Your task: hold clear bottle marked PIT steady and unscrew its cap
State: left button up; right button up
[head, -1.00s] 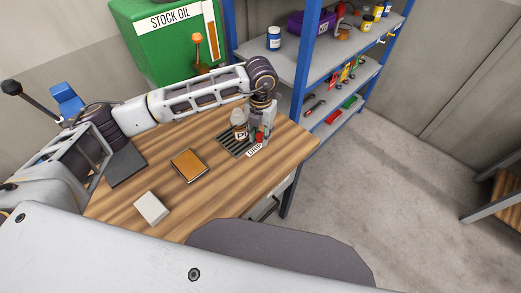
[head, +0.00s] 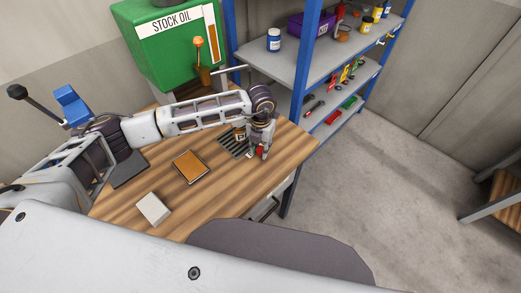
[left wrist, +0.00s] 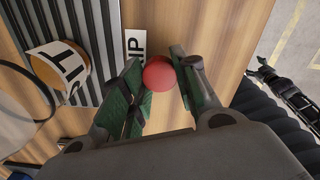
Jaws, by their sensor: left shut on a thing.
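The clear bottle marked PIT (left wrist: 66,72) stands at the left of the left wrist view, with brown contents and a white label. Its top runs out of that picture. In the head view the bottle (head: 240,134) stands on the dark slotted grate, partly hidden by my left arm. My left gripper (head: 260,154) is low over the table just right of the bottle, apart from it. In the left wrist view its fingers (left wrist: 160,78) are shut on a round red thing (left wrist: 158,73). I cannot tell whether this is a cap. My right gripper is not in view.
The grate (head: 232,148) lies near the table's right edge. An orange-brown pad (head: 190,166) and a white block (head: 153,208) lie on the wooden table (head: 200,215). A green STOCK OIL tank (head: 170,50) stands behind. A blue-framed shelf (head: 285,65) stands at the back right.

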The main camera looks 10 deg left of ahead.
aim_at(261, 150)
pick_arm(q)
jog(key=shift+f, duration=0.85)
jog(key=shift+f, duration=0.2)
jog(key=o, duration=1.1)
jog(key=shift+r, duration=0.15)
jog(key=shift+r, duration=0.15)
notch_tip(261, 150, up, 12)
jog(key=shift+f+b, duration=0.1)
jog(key=shift+b, duration=1.1)
